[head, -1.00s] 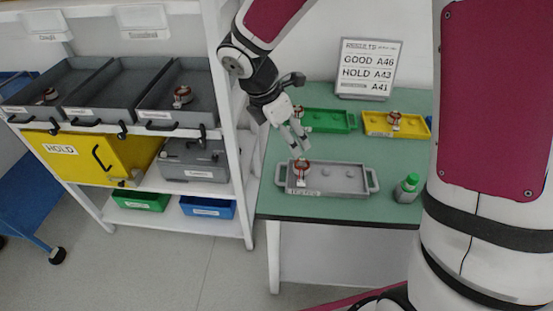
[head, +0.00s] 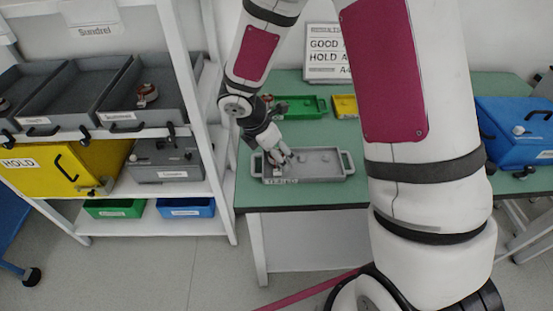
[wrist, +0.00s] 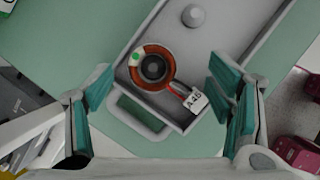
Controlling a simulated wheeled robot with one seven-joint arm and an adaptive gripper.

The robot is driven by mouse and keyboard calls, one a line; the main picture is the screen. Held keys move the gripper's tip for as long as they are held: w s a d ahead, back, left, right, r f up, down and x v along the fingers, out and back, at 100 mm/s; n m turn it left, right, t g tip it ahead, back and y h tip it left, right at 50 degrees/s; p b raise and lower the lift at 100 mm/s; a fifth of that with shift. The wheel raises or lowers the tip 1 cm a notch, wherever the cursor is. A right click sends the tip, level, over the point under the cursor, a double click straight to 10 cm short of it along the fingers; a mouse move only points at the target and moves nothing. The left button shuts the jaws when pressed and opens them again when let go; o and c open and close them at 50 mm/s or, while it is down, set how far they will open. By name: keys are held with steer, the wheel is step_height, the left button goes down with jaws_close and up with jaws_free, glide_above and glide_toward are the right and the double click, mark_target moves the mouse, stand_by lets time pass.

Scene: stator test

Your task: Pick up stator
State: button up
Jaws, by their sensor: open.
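In the wrist view, the stator (wrist: 152,67) is a copper-orange ring with a dark centre, a green dot and a white tag that seems to read A46. It lies at one end of the grey tray (wrist: 244,52), near the handle. My gripper (wrist: 160,78) is open, with one teal-padded finger on each side of the stator and clear gaps between. In the head view, my gripper (head: 280,158) is over the left end of the grey tray (head: 345,171) and hides most of the stator there.
A green tray (head: 306,107) and a partly hidden yellow tray (head: 345,106) stand behind on the green table (head: 222,2). A sign (head: 323,42) stands at the back. A shelf on the left holds bins and another stator (head: 147,92). A blue box (head: 512,128) is at right.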

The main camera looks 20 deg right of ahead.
steer(key=shift+w+d+f, duration=0.1)
steer(key=shift+d+f, duration=0.1)
steer(key=shift+f, duration=0.3)
steer(key=c, duration=1.6)
steer(key=shift+r, duration=0.1)
steer(key=shift+c, duration=0.2)
